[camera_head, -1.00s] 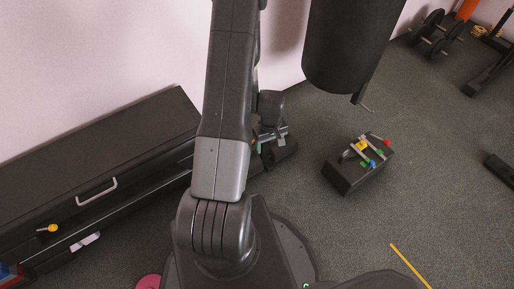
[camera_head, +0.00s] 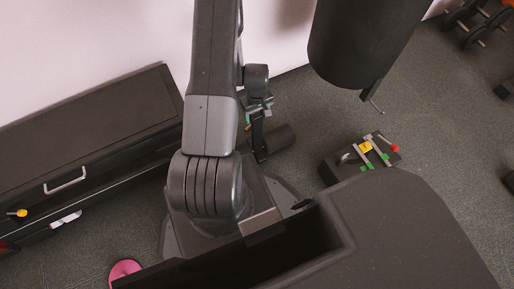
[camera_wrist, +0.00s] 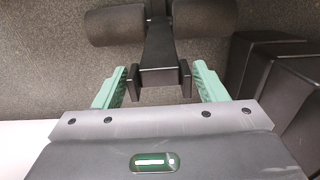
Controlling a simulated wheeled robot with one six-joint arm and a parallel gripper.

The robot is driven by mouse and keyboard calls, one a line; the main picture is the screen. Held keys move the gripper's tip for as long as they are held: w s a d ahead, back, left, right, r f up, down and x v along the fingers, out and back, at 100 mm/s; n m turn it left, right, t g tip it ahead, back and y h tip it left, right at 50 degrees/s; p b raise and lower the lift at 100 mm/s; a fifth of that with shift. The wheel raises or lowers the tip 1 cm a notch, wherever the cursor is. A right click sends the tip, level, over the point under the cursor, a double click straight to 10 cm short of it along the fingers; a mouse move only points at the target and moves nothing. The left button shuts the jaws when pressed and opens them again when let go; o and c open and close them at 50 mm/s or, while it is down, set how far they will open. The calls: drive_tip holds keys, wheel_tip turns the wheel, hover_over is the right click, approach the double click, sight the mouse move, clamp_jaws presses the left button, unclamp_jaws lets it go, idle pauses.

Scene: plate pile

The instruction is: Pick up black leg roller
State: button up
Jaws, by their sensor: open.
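The black leg roller (camera_wrist: 205,20) lies on the grey floor, with two padded cylinders joined by a central stem, at the top of the wrist view. In the head view the leg roller (camera_head: 276,141) shows just right of my arm, partly hidden. My gripper (camera_wrist: 159,80) is open in the wrist view, its green fingers with black tips on either side of the roller's stem end. No grip on the stem shows, and contact cannot be told. In the head view my gripper (camera_head: 258,108) is small and partly covered by the arm.
A black box (camera_head: 335,173) with coloured clips and bars stands to the right. A black punching bag (camera_head: 352,45) hangs above. A black drawer cabinet (camera_head: 95,130) lines the left wall. A pink disc (camera_head: 124,270) lies near the front. Open floor (camera_head: 440,110) lies at right.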

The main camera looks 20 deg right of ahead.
sight(257, 121)
wheel_tip(257, 121, down, 5)
drive_tip(key=shift+f+b, duration=0.1)
drive_tip(key=shift+b, duration=0.9)
clamp_jaws()
